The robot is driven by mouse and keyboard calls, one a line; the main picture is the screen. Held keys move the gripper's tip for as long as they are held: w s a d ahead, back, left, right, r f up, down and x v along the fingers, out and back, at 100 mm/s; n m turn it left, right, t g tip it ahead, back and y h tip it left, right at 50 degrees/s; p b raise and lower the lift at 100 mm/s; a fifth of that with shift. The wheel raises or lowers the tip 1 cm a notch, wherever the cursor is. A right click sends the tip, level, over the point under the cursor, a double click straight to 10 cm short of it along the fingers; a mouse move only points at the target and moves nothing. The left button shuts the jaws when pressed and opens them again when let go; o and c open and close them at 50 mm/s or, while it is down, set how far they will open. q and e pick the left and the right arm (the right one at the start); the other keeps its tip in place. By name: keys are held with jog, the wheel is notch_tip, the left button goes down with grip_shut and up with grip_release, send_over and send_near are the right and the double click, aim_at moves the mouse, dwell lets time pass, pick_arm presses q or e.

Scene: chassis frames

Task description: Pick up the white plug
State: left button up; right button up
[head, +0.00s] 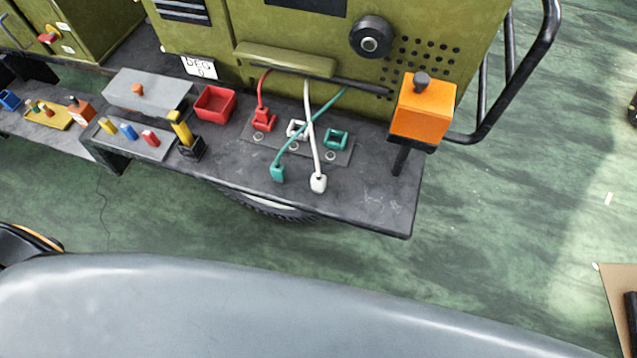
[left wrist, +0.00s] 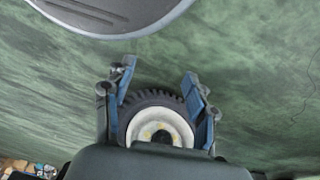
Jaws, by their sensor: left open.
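The white plug (head: 318,183) lies near the front edge of the dark shelf in the head view, on the end of a white cable. A teal plug (head: 277,173) lies to its left, and the two cables cross. Behind them are a white socket (head: 297,129) and a teal socket (head: 336,139), both with nothing plugged in. A red plug (head: 263,119) stands at the left end of this row. My left gripper (left wrist: 158,88) is open and empty in the left wrist view, with a wheel beyond its fingers. The plug is not visible there. My right gripper is not in view.
An orange box (head: 422,108) on a post stands at the shelf's right end. A red tray (head: 214,103), a yellow-handled item in a black holder (head: 191,148) and a grey tray (head: 133,138) are to the left. A tyred wheel (left wrist: 156,118) sits below the shelf.

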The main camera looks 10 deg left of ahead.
pick_arm(q)
jog(key=w+d+r+n+t+h+b, duration=0.2)
jog(key=w+d+r+n+t+b, duration=0.15)
jog(key=w+d+n, duration=0.35)
jog(key=n+t+y+b, duration=0.2)
jog(key=n+t+b, duration=0.75)
jog(key=n, duration=1.85)
send_near(317, 185)
jog(key=w+p, duration=0.1)
jog(key=w+f+t+p, duration=0.1)
jog(key=w+p, duration=0.1)
jog(key=w+f+t+p, duration=0.1)
jog(key=shift+w+d+f+p, duration=0.1)
jog(key=shift+w+f+p, duration=0.1)
jog(key=shift+w+p, duration=0.2)
jog(key=shift+w+f, duration=0.1)
jog(key=shift+w, duration=0.45)
jog(key=w, duration=0.1)
jog(key=w+p, duration=0.1)
jog(key=w, duration=0.2)
jog(key=shift+w+d+r+p, duration=0.15)
jog(key=shift+r+p, duration=0.1)
jog(key=shift+p, duration=0.1)
jog(key=shift+w+f, duration=0.15)
jog(key=shift+w, duration=0.35)
grip_shut()
jog(key=shift+s, duration=0.1)
